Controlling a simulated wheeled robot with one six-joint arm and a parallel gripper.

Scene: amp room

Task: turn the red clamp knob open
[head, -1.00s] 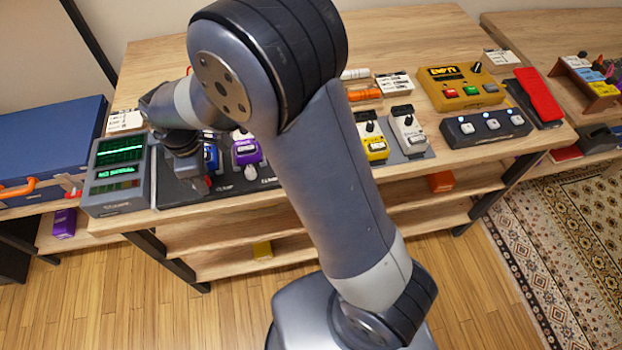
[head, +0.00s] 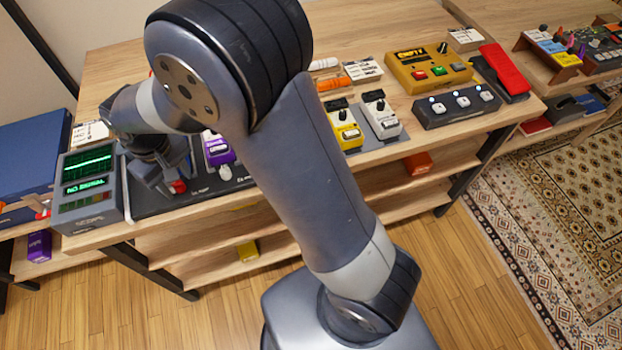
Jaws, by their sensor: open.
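In the head view, a small red knob (head: 179,186) shows near the left front of the dark pedal board (head: 205,188). My gripper (head: 168,183) points down over the left end of this board. It is open, with its fingers close around or beside the red knob; I cannot tell whether they touch it. The fingers and wrist hide part of the knob and the left part of the board.
A grey meter box (head: 88,190) reading "NO SIGNAL" stands just left of my gripper. A purple pedal (head: 217,150) stands close on the right. Yellow (head: 343,128) and white (head: 380,115) pedals are farther right. A blue case (head: 30,160) is at far left.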

